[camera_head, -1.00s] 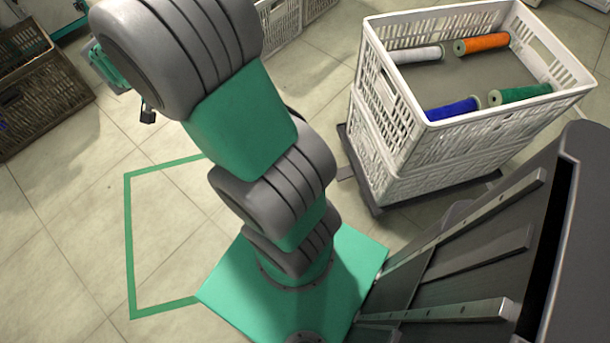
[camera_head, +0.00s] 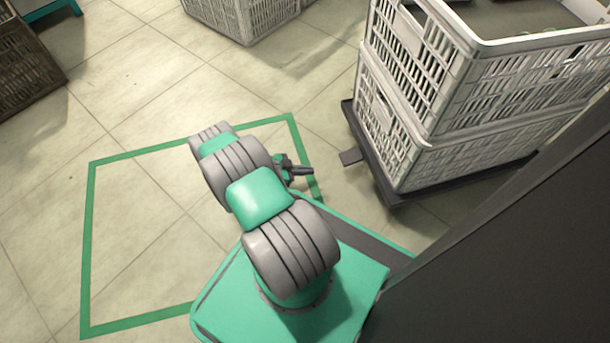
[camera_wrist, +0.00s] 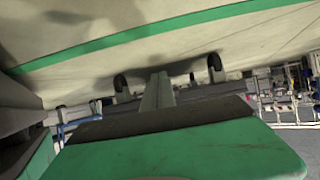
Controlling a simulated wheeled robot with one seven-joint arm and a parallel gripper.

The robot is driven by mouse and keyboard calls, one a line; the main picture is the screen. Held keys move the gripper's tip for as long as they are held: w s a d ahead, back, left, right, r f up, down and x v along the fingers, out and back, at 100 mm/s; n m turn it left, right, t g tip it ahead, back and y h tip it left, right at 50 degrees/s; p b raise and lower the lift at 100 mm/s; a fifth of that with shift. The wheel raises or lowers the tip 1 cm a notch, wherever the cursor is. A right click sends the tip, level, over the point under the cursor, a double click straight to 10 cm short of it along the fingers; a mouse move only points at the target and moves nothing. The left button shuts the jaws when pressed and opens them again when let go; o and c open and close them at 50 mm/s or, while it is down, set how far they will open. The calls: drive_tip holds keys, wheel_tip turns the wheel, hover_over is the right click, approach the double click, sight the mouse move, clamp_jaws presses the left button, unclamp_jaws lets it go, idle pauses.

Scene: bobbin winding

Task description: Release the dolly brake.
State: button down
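The dolly (camera_head: 374,173) is a low dark platform under stacked white crates, at the right in the head view. A small dark tab (camera_head: 351,157), which looks like its brake pedal, sticks out from its left side, close to the floor. My gripper (camera_head: 308,171) is low, left of the tab, pointing at it with a short gap between. Its dark fingers look closed together and empty. In the wrist view, dark wheels (camera_wrist: 215,66) stand beyond my green gripper body, and a pale narrow piece juts out in the middle. I cannot tell the pedal's tilt.
The white crates (camera_head: 420,90) rise above the dolly at the right. A green line (camera_head: 88,240) frames empty floor at the left. Another pale crate (camera_head: 240,20) stands at the back and a brown basket (camera_head: 25,70) at the far left. A dark panel (camera_head: 500,250) fills the lower right.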

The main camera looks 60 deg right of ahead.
sight(342, 160)
drive_tip(key=s+d, duration=0.8)
drive_tip(key=d, duration=0.1)
drive_tip(key=shift+r, duration=0.15)
drive_tip(key=shift+s+d+r, duration=0.1)
drive_tip(key=shift+s+d, duration=0.45)
drive_tip(key=shift+d, duration=0.15)
drive_tip(key=shift+d+r, duration=0.15)
idle(0.5)
drive_tip(key=shift+s+a, duration=0.15)
drive_tip(key=shift+a, duration=0.05)
idle(0.5)
drive_tip(key=shift+r+p, duration=0.65)
drive_tip(key=shift+w+a+f, duration=0.15)
drive_tip(key=shift+w+a, duration=0.1)
drive_tip(key=shift+w+a+f+b, duration=0.15)
drive_tip(key=shift+w+a+b, duration=0.05)
drive_tip(key=shift+w+a, duration=1.2)
drive_tip(key=shift+w+a+f+b, duration=0.2)
drive_tip(key=shift+w+a+b, duration=0.05)
drive_tip(key=shift+w+a, duration=1.1)
drive_tip(key=shift+w+a+f+b, duration=0.15)
drive_tip(key=shift+w+a+b, duration=0.05)
drive_tip(key=shift+w+a, duration=1.2)
